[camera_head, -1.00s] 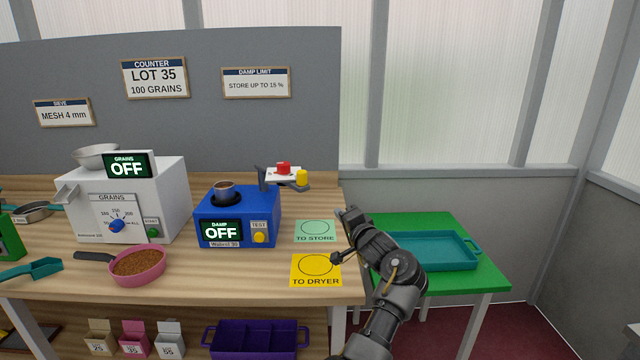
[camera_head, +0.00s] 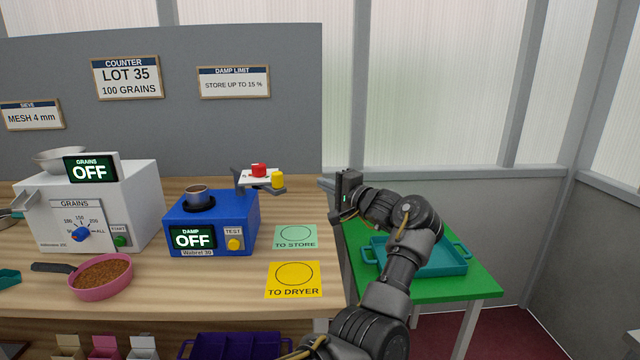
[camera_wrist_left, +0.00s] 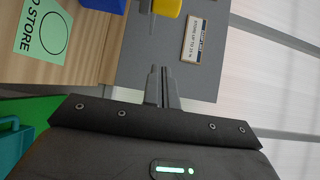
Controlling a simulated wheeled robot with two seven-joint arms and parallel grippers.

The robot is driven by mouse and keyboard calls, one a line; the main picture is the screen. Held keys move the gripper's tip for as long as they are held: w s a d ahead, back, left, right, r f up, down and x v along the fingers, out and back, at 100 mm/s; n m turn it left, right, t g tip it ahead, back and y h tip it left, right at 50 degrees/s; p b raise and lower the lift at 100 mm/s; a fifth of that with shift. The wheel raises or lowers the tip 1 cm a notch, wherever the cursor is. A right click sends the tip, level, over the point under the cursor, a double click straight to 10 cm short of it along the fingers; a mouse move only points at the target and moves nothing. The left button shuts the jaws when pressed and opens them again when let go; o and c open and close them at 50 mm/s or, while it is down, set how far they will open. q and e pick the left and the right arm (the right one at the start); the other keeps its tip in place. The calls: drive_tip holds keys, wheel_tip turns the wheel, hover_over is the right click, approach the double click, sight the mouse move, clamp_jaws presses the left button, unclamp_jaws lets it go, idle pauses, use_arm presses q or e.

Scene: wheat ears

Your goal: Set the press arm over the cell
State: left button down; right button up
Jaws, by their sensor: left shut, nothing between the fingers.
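The press arm (camera_head: 260,187) sticks out to the right from the back of the blue damp meter (camera_head: 210,220). It carries a white plate, a red knob (camera_head: 258,170) and a yellow knob (camera_head: 278,180). The cell (camera_head: 197,190), a small metal cup with brown contents, sits on top of the meter at its left. The press arm is swung aside, not above the cell. My left gripper (camera_head: 325,182) is shut and empty, to the right of the yellow knob and apart from it. In the left wrist view, its closed fingers (camera_wrist_left: 160,86) lie below the yellow knob (camera_wrist_left: 167,7).
A green TO STORE card (camera_head: 296,237) and a yellow TO DRYER card (camera_head: 292,280) lie right of the meter. A white grain counter (camera_head: 90,205) and a pink pan (camera_head: 101,277) stand left. A teal tray (camera_head: 440,262) sits on the green side table (camera_head: 470,288).

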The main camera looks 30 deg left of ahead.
use_arm(q)
drive_tip(key=s+a+p, duration=0.1)
drive_tip(key=a+p, duration=0.2)
drive_tip(key=a, duration=0.6)
drive_tip(key=shift+s+a, duration=0.25)
drive_tip(key=shift+s, duration=0.05)
